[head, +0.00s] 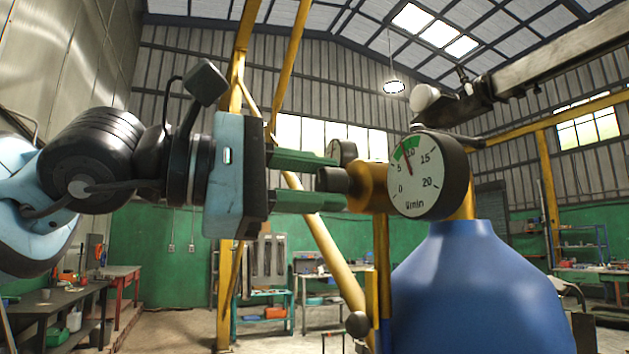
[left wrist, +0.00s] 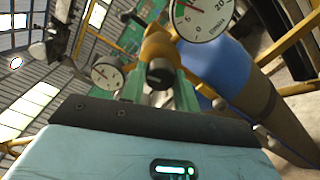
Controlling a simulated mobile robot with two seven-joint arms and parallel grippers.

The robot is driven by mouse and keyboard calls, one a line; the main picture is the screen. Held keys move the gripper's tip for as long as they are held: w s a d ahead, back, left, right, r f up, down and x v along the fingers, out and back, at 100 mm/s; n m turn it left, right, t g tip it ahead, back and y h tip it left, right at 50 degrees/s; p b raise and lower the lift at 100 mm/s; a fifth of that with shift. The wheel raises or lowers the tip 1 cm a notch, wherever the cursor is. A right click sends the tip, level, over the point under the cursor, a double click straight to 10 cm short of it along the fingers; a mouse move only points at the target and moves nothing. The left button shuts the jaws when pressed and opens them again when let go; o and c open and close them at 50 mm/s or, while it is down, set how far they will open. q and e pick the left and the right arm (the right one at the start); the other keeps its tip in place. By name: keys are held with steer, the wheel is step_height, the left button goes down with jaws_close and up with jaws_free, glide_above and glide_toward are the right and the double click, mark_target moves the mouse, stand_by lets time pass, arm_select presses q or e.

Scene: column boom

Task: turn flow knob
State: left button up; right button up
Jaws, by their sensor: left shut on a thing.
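The black flow knob (head: 332,179) sticks out to the left from a brass valve body (head: 368,187). My left gripper (head: 338,182) has its green fingers above and below the knob and is shut on it. In the left wrist view the knob (left wrist: 160,73) lies between the two fingers. The round flow gauge (head: 428,174), marked 0 to 20 l/min, has its needle in the green band, just short of 10. It is partly cut off in the left wrist view (left wrist: 202,14). My right gripper is not in view.
A blue cylinder (head: 470,290) stands below the gauge. A second gauge (left wrist: 107,74) sits behind the valve. Yellow posts (head: 335,258) stand close behind my left gripper. A metal boom (head: 550,62) crosses the upper right. Workbenches (head: 60,308) stand farther back.

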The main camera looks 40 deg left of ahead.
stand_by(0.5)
arm_select(q)
steer(key=o, duration=1)
steer(key=shift+c, duration=0.2)
steer(key=v, duration=0.7)
steer(key=shift+s, duration=0.4)
steer(key=shift+a, duration=0.2)
